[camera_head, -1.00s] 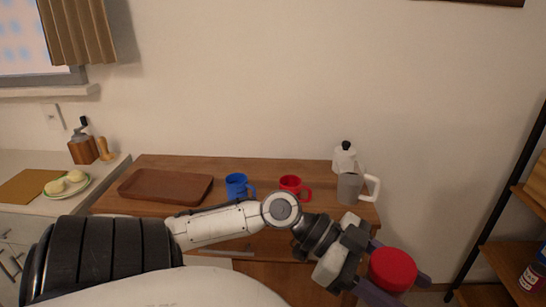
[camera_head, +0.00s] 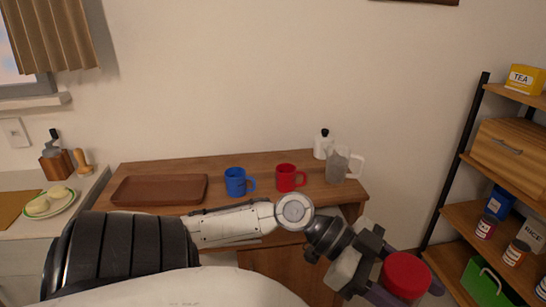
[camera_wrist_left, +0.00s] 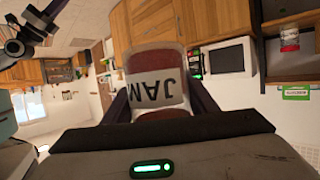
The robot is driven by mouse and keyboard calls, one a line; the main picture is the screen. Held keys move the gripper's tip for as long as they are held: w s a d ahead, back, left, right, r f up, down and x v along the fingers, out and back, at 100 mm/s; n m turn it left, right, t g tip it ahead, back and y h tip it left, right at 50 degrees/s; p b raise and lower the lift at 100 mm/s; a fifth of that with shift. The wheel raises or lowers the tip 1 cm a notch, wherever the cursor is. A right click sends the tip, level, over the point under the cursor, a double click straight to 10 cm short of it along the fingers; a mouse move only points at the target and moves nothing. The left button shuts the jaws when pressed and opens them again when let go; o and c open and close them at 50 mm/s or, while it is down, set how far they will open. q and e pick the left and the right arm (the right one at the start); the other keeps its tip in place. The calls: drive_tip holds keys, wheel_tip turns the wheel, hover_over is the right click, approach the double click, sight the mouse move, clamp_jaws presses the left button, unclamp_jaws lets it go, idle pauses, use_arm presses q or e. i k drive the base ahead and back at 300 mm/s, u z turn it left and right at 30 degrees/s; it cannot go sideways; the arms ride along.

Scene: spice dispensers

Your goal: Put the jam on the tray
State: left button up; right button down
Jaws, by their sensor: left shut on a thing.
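My left gripper (camera_head: 396,284) is shut on the jam jar (camera_head: 406,274), which has a red lid, and holds it in the air at the lower right, in front of the wooden sideboard. In the left wrist view the jam jar (camera_wrist_left: 158,82) sits between the two fingers, and its white label reads JAM upside down. The brown wooden tray (camera_head: 160,190) lies empty on the left part of the sideboard top, well to the left of the gripper.
A blue mug (camera_head: 236,182) and a red mug (camera_head: 288,178) stand right of the tray. A grey pitcher (camera_head: 338,166) and a white moka pot (camera_head: 322,145) stand at the sideboard's right end. A shelf rack (camera_head: 490,160) with jars and boxes stands at the right.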

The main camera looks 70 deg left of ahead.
sight(135, 193)
drive_tip(key=k, duration=1.35)
drive_tip(key=z, duration=1.65)
drive_tip(key=k, duration=1.45)
drive_tip(key=z, duration=1.8)
drive_tip(key=k, duration=0.7)
drive_tip(key=u, duration=3.15)
